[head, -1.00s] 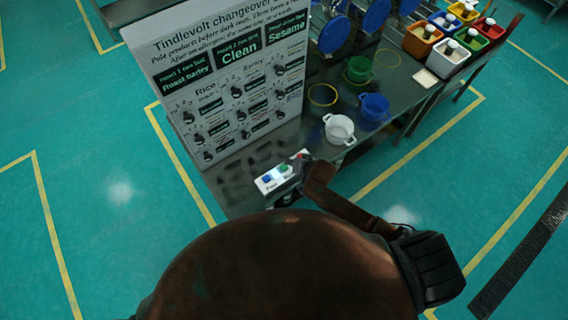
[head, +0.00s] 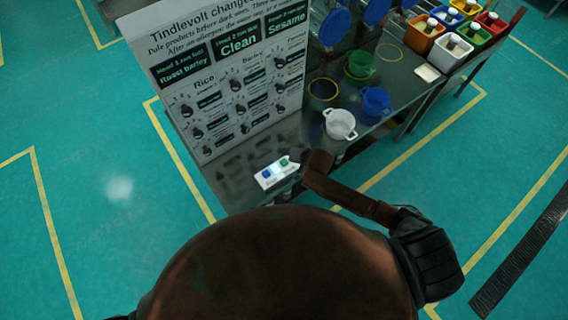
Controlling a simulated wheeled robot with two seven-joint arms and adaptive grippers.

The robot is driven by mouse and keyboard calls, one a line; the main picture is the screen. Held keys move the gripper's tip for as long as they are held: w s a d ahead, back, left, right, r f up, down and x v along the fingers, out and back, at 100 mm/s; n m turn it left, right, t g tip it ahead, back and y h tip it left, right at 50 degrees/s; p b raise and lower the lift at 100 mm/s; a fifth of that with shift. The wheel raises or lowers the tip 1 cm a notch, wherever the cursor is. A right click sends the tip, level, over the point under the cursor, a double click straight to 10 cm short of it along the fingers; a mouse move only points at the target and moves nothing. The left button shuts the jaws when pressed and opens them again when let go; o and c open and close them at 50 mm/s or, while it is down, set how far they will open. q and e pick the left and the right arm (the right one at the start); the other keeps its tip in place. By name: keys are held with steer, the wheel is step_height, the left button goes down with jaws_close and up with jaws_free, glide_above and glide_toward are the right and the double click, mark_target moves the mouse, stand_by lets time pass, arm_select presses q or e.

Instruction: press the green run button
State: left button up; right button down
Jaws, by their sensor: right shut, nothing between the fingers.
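A small white button box (head: 277,173) sits on the near end of the grey table. It has a green button (head: 284,161) on its right part and a blue button (head: 266,174) on its left part. My right gripper (head: 313,172) is just right of the box, at the end of the brown arm that comes in from the right. It is shut and empty; its fingertips are mostly hidden, and I cannot tell if it touches the box. The green button is uncovered. My left gripper is not in view.
A large changeover sign (head: 225,80) stands behind the box. A white pot (head: 340,124), a blue pot (head: 375,101) and a green pot (head: 360,64) stand farther along the table. Several coloured bins line the far end. Free floor surrounds the table.

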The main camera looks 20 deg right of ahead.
steer(key=b, duration=0.5)
glide_above(285, 162)
step_height(285, 162, down, 5)
steer(key=shift+s+d+r, duration=0.1)
steer(key=shift+r, duration=0.05)
steer(key=shift+f, duration=0.95)
steer(key=shift+f, duration=0.15)
steer(key=shift+f, duration=0.25)
steer(key=shift+f, duration=0.55)
stand_by(0.7)
steer(key=shift+r, duration=0.15)
steer(key=shift+r+p, duration=0.85)
steer(key=shift+p, duration=0.05)
